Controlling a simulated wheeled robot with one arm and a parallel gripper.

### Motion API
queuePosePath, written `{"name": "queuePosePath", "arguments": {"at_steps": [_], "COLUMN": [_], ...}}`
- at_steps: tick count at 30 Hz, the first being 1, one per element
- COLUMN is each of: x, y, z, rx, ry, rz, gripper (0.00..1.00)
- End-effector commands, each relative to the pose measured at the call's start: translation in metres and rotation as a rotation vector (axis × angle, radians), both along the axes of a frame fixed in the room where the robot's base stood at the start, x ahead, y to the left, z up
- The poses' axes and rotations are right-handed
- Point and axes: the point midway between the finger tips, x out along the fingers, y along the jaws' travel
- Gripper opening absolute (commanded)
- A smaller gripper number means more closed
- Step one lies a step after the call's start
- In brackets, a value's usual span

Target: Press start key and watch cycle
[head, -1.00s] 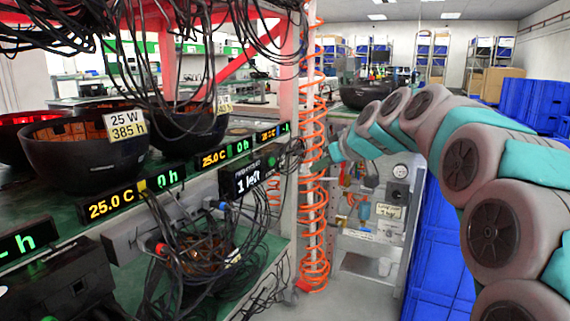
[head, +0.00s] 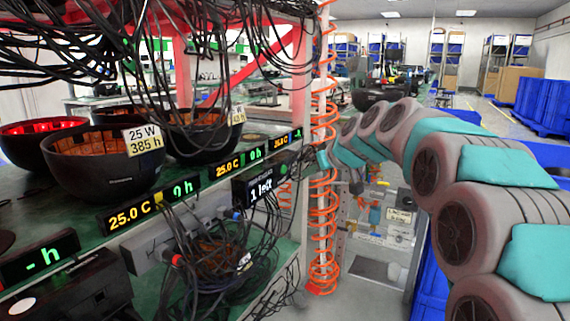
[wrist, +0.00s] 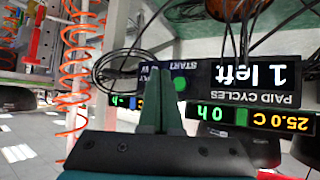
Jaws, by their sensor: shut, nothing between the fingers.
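The black meter box (head: 261,190) on the rack's front edge reads "1 left" in the head view. In the wrist view the same box (wrist: 245,75) appears upside down, with "PAID CYCLES" and "START" lettering. A green start key (wrist: 180,84) shows on its face, just right of my fingers. My gripper (wrist: 160,88) is shut and empty, its fingers in front of the box's START end. I cannot tell whether the fingertips touch it. In the head view my gripper is too small and cluttered to make out.
Black bowl-shaped units (head: 104,160) sit on the green rack shelf. Displays (head: 130,216) along its edge read 25.0 C and 0 h. Loose black cables (head: 215,250) hang around the box. An orange coiled hose (head: 323,235) runs down the rack post. Blue crates (head: 541,100) stand at right.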

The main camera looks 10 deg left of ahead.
Motion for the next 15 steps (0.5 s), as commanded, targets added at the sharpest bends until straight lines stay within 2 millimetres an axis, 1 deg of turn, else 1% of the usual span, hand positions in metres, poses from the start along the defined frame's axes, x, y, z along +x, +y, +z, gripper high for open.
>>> {"name": "queuePosePath", "arguments": {"at_steps": [1, 3, 7, 10, 15], "x": [0.002, 0.006, 0.010, 0.012, 0.012], "y": [0.007, 0.015, 0.027, 0.031, 0.033], "z": [0.004, 0.000, 0.000, 0.000, 0.000], "rx": [-0.001, -0.001, 0.000, 0.000, 0.000], "ry": [0.003, 0.001, 0.001, 0.001, 0.001], "rz": [0.001, 0.001, 0.001, 0.001, -0.001], "gripper": [0.00, 0.00, 0.00, 0.00, 0.00]}}
